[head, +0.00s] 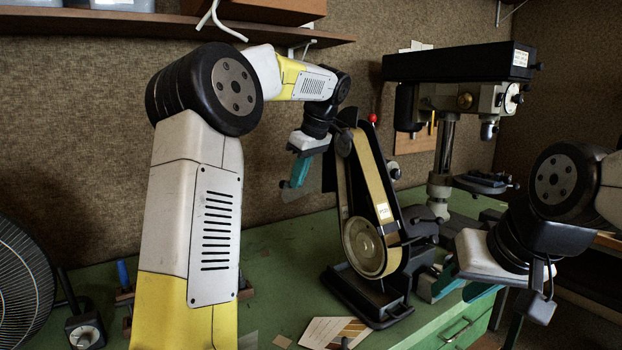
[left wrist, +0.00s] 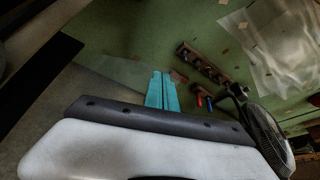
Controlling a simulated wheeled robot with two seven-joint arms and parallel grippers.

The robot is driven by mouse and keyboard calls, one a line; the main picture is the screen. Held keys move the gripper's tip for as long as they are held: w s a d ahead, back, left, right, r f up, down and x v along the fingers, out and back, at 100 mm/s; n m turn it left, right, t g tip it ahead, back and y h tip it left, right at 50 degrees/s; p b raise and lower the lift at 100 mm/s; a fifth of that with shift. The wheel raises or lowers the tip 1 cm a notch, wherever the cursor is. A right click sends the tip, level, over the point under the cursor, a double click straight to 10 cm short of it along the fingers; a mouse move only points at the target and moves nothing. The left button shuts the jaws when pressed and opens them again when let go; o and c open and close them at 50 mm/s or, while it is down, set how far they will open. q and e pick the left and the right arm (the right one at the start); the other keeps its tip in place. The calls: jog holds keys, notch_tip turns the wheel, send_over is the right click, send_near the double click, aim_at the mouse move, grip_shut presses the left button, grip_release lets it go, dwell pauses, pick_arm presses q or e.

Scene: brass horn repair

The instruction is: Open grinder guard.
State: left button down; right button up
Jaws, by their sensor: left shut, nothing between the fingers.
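The belt grinder (head: 371,222) stands upright on the green bench in the head view. Its tan belt and round lower wheel face me uncovered. A thin see-through panel (head: 308,182) shows at the grinder's left, behind my left gripper; it may be the guard, but its hinge is not clear. My left gripper (head: 290,188) points down beside this panel, left of the grinder's upper end. In the left wrist view its teal fingers (left wrist: 162,92) are together and empty. My right gripper (head: 462,283) is at the right, near the bench's front edge; its fingers are partly hidden.
A drill press (head: 447,125) stands behind and right of the grinder. A fan (head: 22,285) is at the far left. A tool rack (left wrist: 203,66) and a clear plastic sheet (left wrist: 275,45) show in the left wrist view. A card (head: 333,333) lies at the bench front.

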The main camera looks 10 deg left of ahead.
pick_arm(q)
jog(key=w+a+m+t+h, duration=0.1)
jog(key=w+a+m, duration=0.5)
jog(key=a, duration=0.2)
jog(key=shift+w+a+m+t+h, duration=0.2)
jog(key=shift+a+m+t+h, duration=0.2)
jog(key=shift+s, duration=0.1)
dwell(0.5)
